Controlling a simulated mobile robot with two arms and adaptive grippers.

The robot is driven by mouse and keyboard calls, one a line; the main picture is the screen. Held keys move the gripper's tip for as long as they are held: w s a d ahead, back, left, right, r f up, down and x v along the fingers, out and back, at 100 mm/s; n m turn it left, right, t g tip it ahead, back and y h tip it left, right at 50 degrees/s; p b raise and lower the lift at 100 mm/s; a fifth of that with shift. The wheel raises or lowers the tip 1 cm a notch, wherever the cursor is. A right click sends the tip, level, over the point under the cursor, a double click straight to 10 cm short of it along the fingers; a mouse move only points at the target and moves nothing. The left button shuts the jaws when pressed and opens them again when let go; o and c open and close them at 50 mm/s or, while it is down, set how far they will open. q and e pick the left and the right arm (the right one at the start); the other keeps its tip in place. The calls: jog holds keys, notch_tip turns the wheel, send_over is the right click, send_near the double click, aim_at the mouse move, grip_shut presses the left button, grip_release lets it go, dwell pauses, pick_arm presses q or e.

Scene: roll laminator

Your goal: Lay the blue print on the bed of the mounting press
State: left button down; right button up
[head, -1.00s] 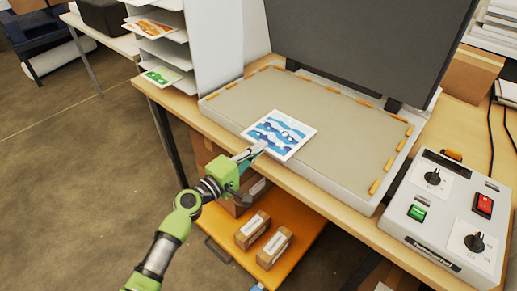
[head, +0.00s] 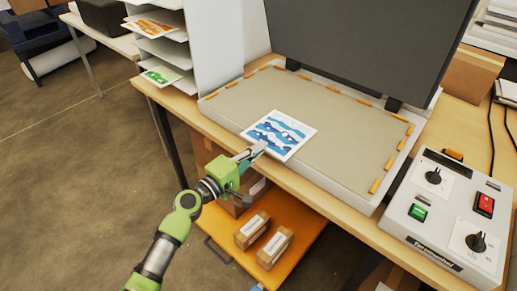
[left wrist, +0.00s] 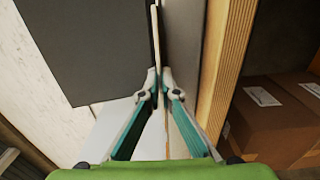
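The blue print (head: 279,135), a white-bordered card with blue waves, is over the front left part of the press bed (head: 335,125). Its near corner reaches the bed's front rim. My left gripper (head: 258,148) is at the print's near left edge, with its fingers closed on that edge. In the left wrist view the fingertips (left wrist: 159,80) pinch a thin sheet, the print (left wrist: 155,35), seen edge-on. I cannot tell whether the print touches the bed or hangs just above it. The dark press lid (head: 370,45) stands open behind the bed. My right gripper is not in view.
Orange tabs (head: 389,162) line the bed's edges. A control box (head: 450,215) with knobs and red and green switches stands to the right. A white sorter (head: 175,45) with other prints is at the left. Below the table is an orange shelf (head: 225,235) with small boxes.

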pick_arm(q)
jog(key=c, duration=2.2)
grip_release()
jog(key=v, duration=1.2)
jog(key=s+a+f+m+g+y, duration=0.1)
jog(key=s+a+f+g+y, duration=0.15)
jog(key=f, duration=0.95)
jog(key=s+a+f+m+g+y, duration=0.15)
jog(key=s+f, duration=0.25)
jog(key=f, duration=0.8)
jog(key=s+a+f+m+g+y, duration=0.1)
jog(key=s+a+f+g+y, duration=0.2)
jog(key=f, duration=0.9)
jog(key=s+a+f+m+g+y, duration=0.1)
jog(key=s+f+m+g, duration=0.1)
jog(key=s+f, duration=0.5)
jog(key=s+a+f+m+g+y, duration=0.1)
jog(key=s+f+m, duration=0.3)
jog(key=s, duration=1.3)
jog(key=s+a+f+m+g+y, duration=0.1)
jog(key=s+a+f+m+g, duration=0.1)
jog(key=s+f, duration=0.8)
jog(key=shift+s+f+m+g+y, duration=0.2)
jog(key=shift+s+m+g+y, duration=0.1)
jog(key=shift+s+m+g, duration=0.75)
